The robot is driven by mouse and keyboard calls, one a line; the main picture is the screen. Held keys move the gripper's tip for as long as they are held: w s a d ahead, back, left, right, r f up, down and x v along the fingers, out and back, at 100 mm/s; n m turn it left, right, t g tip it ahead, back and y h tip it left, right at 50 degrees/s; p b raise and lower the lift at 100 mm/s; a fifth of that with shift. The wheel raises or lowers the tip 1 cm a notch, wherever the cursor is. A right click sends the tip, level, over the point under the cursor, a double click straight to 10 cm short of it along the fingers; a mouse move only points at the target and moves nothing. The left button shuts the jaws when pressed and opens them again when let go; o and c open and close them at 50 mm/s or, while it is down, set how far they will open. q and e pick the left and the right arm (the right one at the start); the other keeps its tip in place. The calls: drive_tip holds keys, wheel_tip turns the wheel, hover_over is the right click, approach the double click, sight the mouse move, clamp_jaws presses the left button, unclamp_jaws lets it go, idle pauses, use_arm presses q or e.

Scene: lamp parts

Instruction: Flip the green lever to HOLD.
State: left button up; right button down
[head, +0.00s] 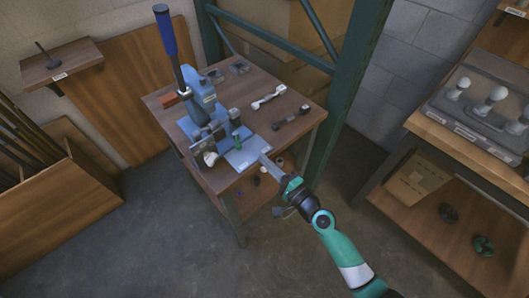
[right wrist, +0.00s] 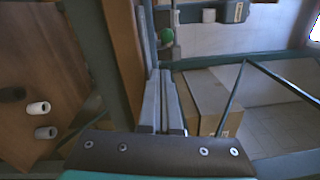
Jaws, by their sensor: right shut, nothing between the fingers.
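The green lever (head: 237,142) stands on the base plate of a blue press (head: 203,90) on the small wooden table. In the right wrist view its round green knob (right wrist: 167,35) shows just beyond my fingertips, slightly right of them. My right gripper (head: 266,160) reaches in from the lower right over the table's front edge, shut and empty, a short gap from the lever. Its fingers (right wrist: 160,76) lie side by side in the right wrist view. A white label (head: 249,158) lies in front of the lever; its lettering is too small to read. My left gripper is not in view.
The press's tall blue-gripped handle (head: 166,35) rises at the left. A white-and-grey part (head: 268,97) and a dark part (head: 291,118) lie on the table's right. A green post (head: 346,85) stands close by on the right. A shelf with bulbs (head: 485,110) is farther right.

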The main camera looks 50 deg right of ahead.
use_arm(q)
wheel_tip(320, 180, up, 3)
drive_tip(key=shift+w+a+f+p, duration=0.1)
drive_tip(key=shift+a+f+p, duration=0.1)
drive_tip(key=shift+p, duration=0.6)
use_arm(e)
drive_tip(key=s+a, duration=0.5)
drive_tip(key=a, duration=0.1)
drive_tip(key=shift+s+a, duration=0.25)
drive_tip(key=shift+a, duration=0.1)
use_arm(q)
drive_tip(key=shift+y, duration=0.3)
